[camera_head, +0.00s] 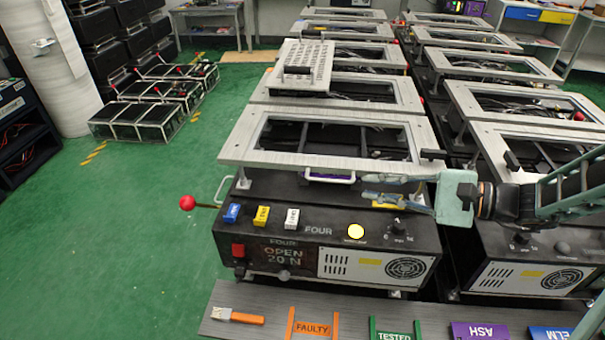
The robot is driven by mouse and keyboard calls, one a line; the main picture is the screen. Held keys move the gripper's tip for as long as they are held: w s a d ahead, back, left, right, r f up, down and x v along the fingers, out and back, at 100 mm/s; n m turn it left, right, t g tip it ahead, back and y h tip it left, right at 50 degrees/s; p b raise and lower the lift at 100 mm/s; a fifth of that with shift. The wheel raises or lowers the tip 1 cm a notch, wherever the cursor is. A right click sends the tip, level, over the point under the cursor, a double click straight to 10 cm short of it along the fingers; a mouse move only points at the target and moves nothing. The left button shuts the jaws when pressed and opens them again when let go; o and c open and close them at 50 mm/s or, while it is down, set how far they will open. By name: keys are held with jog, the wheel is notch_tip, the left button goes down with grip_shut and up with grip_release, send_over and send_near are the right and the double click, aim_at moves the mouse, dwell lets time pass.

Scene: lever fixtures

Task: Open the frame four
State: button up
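Frame four is a grey rectangular frame (250,155) lying flat over a black box (300,215) marked FOUR. The box's front display (284,256) reads "FOUR: OPEN 20 N". A lever with a red ball knob (187,203) sticks out at the box's left side. A pale handle (330,179) shows under the frame's front edge. My gripper (364,187) reaches in from the right, in front of the frame's right half. Its two fingers point left and are apart, with nothing seen between them. Whether it touches the handle I cannot tell.
Similar frame units stand behind and to the right (530,140). A front shelf (255,302) carries a brush and labelled holders. The green floor (130,240) at left is mostly clear.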

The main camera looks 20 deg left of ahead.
aim_at(333, 181)
jog(key=b+x, duration=0.1)
jog(key=x, duration=1)
jog(key=shift+w+r, duration=0.1)
jog(key=shift+c, duration=0.7)
jog(key=shift+d, duration=0.1)
grip_shut()
jog(key=shift+r, duration=0.2)
